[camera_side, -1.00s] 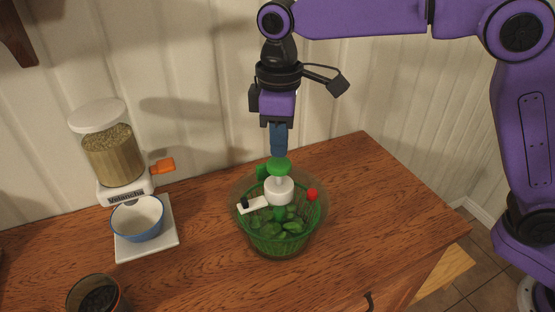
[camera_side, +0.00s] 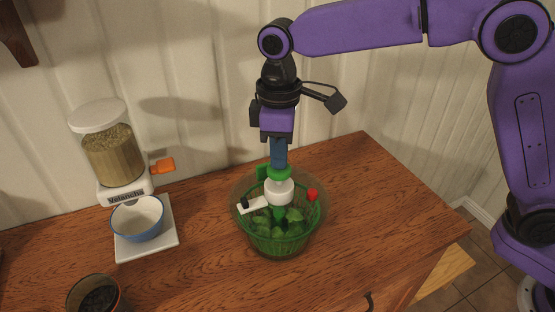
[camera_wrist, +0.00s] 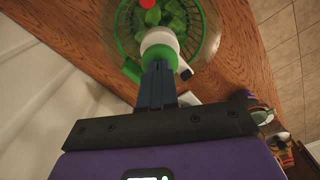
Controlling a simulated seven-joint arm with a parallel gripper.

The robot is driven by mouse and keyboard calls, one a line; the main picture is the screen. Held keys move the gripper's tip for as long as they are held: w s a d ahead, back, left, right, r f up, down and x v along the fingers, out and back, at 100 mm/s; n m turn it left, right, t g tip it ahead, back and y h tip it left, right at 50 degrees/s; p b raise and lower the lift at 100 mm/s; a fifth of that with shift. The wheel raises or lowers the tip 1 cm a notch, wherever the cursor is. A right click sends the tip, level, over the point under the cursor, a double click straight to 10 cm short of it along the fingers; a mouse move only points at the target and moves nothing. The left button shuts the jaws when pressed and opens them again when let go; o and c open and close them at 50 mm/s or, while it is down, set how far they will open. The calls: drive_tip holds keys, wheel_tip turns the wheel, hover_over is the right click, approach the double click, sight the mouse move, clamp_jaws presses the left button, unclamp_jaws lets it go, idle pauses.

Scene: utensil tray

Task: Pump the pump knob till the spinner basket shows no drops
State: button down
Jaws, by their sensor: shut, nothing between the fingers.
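The salad spinner is a clear bowl with a green spinner basket (camera_side: 282,241) inside, holding green leaves. I cannot make out any drops on it at this size. A white hub with a green pump knob (camera_side: 279,173) stands at its top centre. A white arm with a black tip (camera_side: 245,203) and a red ball (camera_side: 312,194) sit at the rim. My gripper (camera_side: 279,164) is shut and empty, pointing down with its blue fingertips on the green knob.
A grain dispenser (camera_side: 113,152) with an orange handle stands at the left by the wall. A blue bowl (camera_side: 137,219) sits on its white base. A dark cup (camera_side: 94,295) is at the front left. The wooden counter right of the spinner is clear.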

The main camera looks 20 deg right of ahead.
drive_tip(key=shift+r, duration=0.55)
idle(0.9)
